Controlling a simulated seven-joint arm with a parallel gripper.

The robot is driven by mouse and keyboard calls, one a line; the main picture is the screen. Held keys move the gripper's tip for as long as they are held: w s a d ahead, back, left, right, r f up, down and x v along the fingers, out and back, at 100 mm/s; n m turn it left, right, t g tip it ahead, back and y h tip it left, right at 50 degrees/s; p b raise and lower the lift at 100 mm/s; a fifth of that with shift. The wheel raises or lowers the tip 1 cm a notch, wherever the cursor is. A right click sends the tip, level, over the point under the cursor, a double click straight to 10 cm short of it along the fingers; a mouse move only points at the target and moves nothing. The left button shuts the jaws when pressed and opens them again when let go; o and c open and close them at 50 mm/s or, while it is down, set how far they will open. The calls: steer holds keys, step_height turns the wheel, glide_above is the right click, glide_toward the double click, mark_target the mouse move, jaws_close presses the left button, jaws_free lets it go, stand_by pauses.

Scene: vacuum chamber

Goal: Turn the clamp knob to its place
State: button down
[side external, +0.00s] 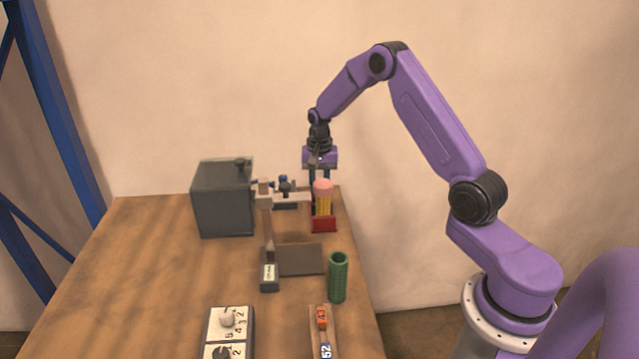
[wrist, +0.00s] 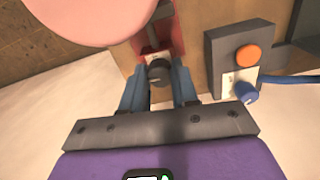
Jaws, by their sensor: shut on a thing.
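The clamp knob appears to be the dark round knob (wrist: 159,72), set before a small pale plate in the wrist view. My gripper (wrist: 159,82) has its two blue fingers on either side of this knob and is shut on it. In the side view my gripper (side external: 319,178) points down behind the pink-topped yellow object. Its fingertips and the knob are hidden there. The dark grey chamber box (side external: 222,202) stands to the left, with small fittings reaching from it toward my gripper.
The pink-topped yellow object (side external: 323,198) in a red base (side external: 323,224) stands close to my fingers. In the wrist view, an orange button (wrist: 248,56) and a blue knob (wrist: 246,92) with a cable are at right. A green cylinder (side external: 338,278) and dial panel (side external: 229,330) are nearer.

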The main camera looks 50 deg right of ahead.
steer(key=n, duration=0.4)
steer(key=shift+n, duration=0.3)
steer(key=n, duration=0.3)
steer(key=shift+n, duration=0.4)
steer(key=n, duration=0.4)
steer(key=shift+r+n, duration=0.1)
steer(key=shift+n, duration=1.7)
steer(key=c, duration=0.9)
jaws_free()
steer(key=shift+o, duration=0.2)
step_height(320, 180, up, 17)
steer(key=shift+r, duration=0.15)
